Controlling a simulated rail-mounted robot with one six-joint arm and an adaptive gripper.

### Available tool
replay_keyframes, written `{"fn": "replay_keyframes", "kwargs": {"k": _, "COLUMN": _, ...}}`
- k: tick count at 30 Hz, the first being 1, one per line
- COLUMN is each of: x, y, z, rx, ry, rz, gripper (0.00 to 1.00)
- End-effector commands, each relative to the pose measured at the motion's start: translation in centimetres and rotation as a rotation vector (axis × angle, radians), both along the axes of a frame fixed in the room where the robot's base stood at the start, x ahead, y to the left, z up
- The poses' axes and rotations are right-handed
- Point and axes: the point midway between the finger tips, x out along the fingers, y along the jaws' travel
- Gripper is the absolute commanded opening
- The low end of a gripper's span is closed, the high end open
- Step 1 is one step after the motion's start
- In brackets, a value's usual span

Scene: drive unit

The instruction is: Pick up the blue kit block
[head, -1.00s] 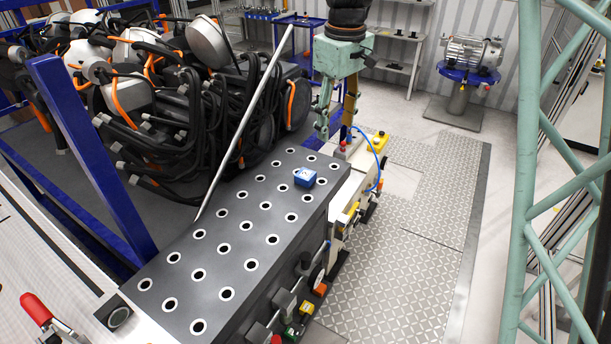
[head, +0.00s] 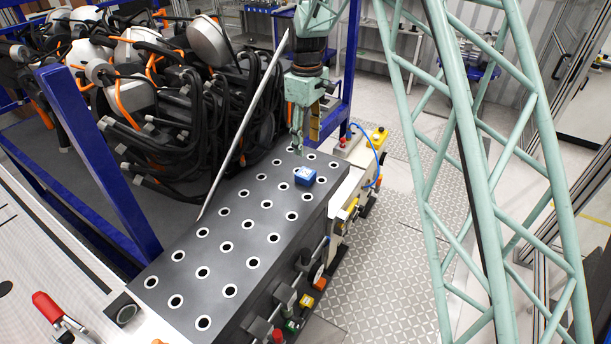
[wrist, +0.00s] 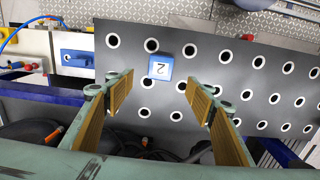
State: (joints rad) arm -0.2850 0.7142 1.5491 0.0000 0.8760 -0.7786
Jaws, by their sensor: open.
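The blue kit block (head: 305,176) lies on the dark perforated table top (head: 240,225), toward its far end. In the wrist view the block (wrist: 160,67) shows a white label with a "2" on its top face. My gripper (head: 302,142) hangs just behind the block in the head view, with its fingers pointing down. In the wrist view my gripper (wrist: 158,97) has its two ribbed fingers spread wide and nothing between them. The block lies beyond the fingertips, between their lines and nearer the left one. The exact height above the table is hard to tell.
A bundle of black hoses and orange cables (head: 200,110) hangs left of the table. A thin grey rod (head: 245,120) leans by the table's left edge. A blue frame (head: 95,160) stands at left. Valves and coloured knobs (head: 305,300) line the table's right side.

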Motion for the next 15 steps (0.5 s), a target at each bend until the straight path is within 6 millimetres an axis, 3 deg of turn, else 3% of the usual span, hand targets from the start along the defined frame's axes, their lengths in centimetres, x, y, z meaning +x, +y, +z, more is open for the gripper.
{"fn": "replay_keyframes", "kwargs": {"k": 15, "x": 0.16, "y": 0.19, "z": -0.49, "rx": -0.001, "ry": 0.003, "rz": 0.006, "gripper": 0.50}}
